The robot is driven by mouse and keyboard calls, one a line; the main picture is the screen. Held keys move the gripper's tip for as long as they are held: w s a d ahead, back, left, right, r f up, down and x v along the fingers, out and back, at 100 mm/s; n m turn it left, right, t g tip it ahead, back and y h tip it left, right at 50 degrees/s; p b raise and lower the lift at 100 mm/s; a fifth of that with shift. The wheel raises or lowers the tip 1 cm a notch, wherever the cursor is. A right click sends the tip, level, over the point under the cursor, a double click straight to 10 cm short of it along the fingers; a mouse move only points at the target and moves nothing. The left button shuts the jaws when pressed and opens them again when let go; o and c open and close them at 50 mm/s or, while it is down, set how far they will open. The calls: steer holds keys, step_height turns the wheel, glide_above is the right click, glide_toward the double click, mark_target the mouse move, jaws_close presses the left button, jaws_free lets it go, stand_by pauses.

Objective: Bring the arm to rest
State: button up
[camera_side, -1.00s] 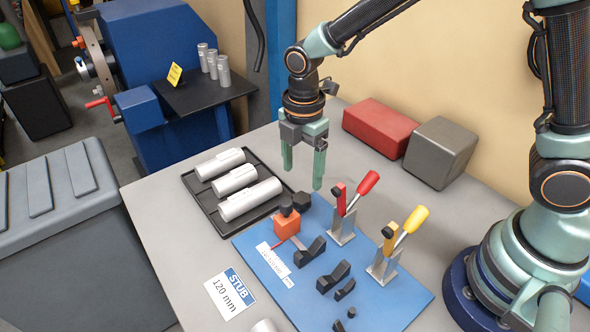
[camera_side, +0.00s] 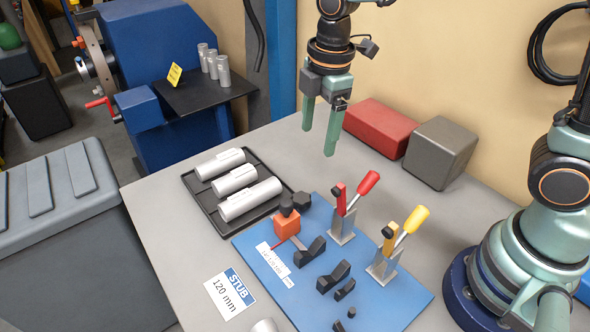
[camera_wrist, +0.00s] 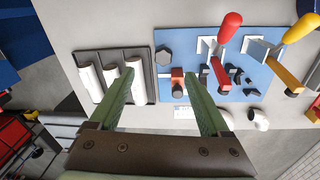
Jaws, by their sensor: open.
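My gripper (camera_side: 320,128) hangs with its two green fingers pointing down, high above the back of the grey table. It is open, with nothing between the fingers. In the wrist view my gripper (camera_wrist: 160,92) has its fingers spread wide over the table. The black tray with silver cylinders and the blue fixture plate lie below and in front of it, apart from it.
The black tray (camera_side: 206,204) holds three silver cylinders. The blue plate (camera_side: 375,313) carries an orange block (camera_side: 287,222), black V-supports, a red-handled clamp (camera_side: 367,186) and a yellow-handled clamp (camera_side: 411,223). A red box (camera_side: 380,127) and a grey box (camera_side: 440,152) stand behind.

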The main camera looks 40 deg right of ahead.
steer(key=s+d+r+m+t, duration=0.4)
steer(key=s+d+r+m, duration=0.3)
steer(key=d+m, duration=0.4)
steer(key=s+m, duration=0.1)
steer(key=m, duration=0.4)
steer(key=shift+t, duration=0.3)
